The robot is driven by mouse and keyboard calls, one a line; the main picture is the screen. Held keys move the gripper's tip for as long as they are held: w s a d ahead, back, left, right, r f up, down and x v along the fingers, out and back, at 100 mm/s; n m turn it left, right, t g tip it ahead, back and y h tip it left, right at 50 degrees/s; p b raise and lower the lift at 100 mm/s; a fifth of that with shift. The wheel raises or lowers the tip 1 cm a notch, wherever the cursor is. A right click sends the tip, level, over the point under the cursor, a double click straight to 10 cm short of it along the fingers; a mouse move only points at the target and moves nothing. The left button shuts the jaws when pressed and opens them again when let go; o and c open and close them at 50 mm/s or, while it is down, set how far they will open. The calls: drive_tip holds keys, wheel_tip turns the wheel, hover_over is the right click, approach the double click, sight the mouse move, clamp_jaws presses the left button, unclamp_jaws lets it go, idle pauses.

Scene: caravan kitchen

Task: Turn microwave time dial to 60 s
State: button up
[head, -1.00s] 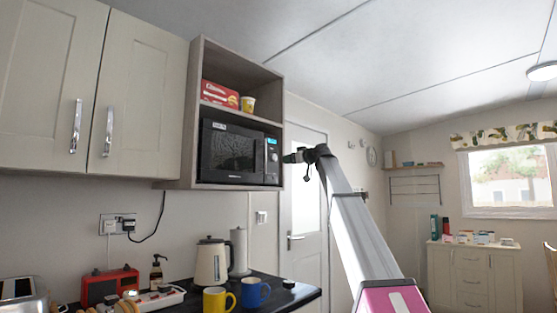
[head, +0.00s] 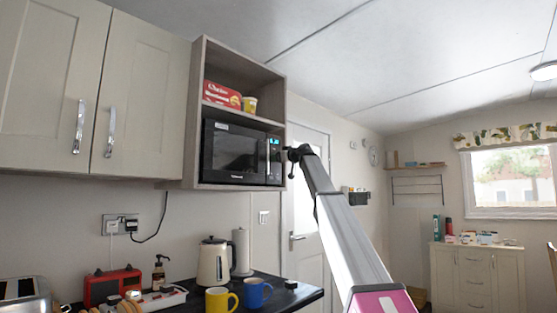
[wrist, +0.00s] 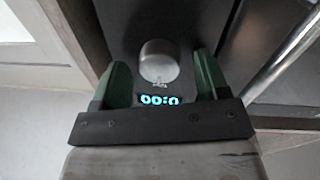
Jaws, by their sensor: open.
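The black microwave (head: 234,153) sits in the open cabinet niche in the head view. Its lit display (head: 274,141) is at the upper right of its front. In the wrist view the round silver time dial (wrist: 159,60) is above the lit display (wrist: 160,100), which appears upside down and seems to show zeros. My gripper (wrist: 160,70) is open, with one green finger on each side of the dial and a gap on both sides. Contact with the dial cannot be seen. In the head view my gripper (head: 291,155) is at the microwave's right edge, its fingers hardly visible.
The wooden cabinet (head: 193,110) frames the microwave, with a red box (head: 222,95) and a yellow cup (head: 249,104) on the shelf above. A silver bar (wrist: 287,42) runs at the right in the wrist view. A kettle (head: 214,262) and mugs (head: 255,292) stand below.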

drive_tip(key=shift+w+a, duration=0.1)
drive_tip(key=c, duration=0.9)
drive_tip(key=shift+m, duration=0.3)
drive_tip(key=m+g, duration=0.1)
drive_tip(key=m, duration=0.9)
drive_tip(key=shift+m, duration=0.3)
drive_tip(key=o, duration=0.9)
